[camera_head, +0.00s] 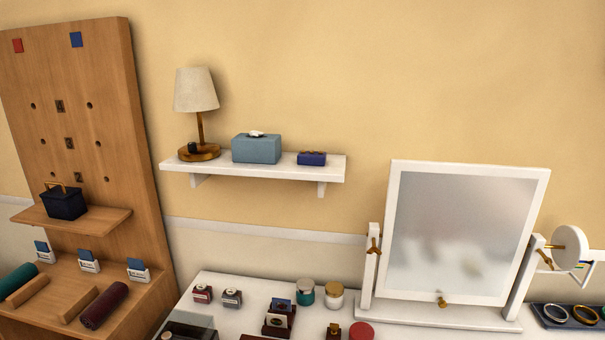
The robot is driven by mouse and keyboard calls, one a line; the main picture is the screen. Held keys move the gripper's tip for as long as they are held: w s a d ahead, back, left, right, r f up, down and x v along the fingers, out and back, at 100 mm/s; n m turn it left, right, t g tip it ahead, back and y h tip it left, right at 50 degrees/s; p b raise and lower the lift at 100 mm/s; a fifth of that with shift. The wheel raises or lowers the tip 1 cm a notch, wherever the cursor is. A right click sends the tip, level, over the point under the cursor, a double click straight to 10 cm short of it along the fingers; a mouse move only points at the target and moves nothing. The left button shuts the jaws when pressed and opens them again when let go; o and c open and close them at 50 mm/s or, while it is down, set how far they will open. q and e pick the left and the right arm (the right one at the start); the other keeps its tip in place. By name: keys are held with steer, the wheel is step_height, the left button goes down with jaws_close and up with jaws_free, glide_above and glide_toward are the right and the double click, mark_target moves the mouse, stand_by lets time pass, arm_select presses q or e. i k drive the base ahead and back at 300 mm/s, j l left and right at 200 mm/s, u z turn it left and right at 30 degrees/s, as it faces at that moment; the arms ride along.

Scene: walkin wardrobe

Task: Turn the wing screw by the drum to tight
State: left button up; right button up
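A white round drum (571,247) with a brass centre stands at the right of the mirror, on the outer side of its right post. A brass wing screw (546,258) sits between that post and the drum, its wings slanting. How tight it is cannot be told. A second brass wing screw (374,246) is on the left post of the mirror. The white-framed tilting mirror (460,235) stands between the posts on the white table. Neither of my grippers is in view.
The white tabletop (385,327) holds jars (305,292), small boxes (203,293) and a dark tray (570,316) with rings at the right. A wall shelf (255,170) carries a lamp and two boxes. A wooden pegboard unit (90,130) stands at the left.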

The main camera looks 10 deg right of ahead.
mark_target(548, 261)
steer(key=z, duration=1.6)
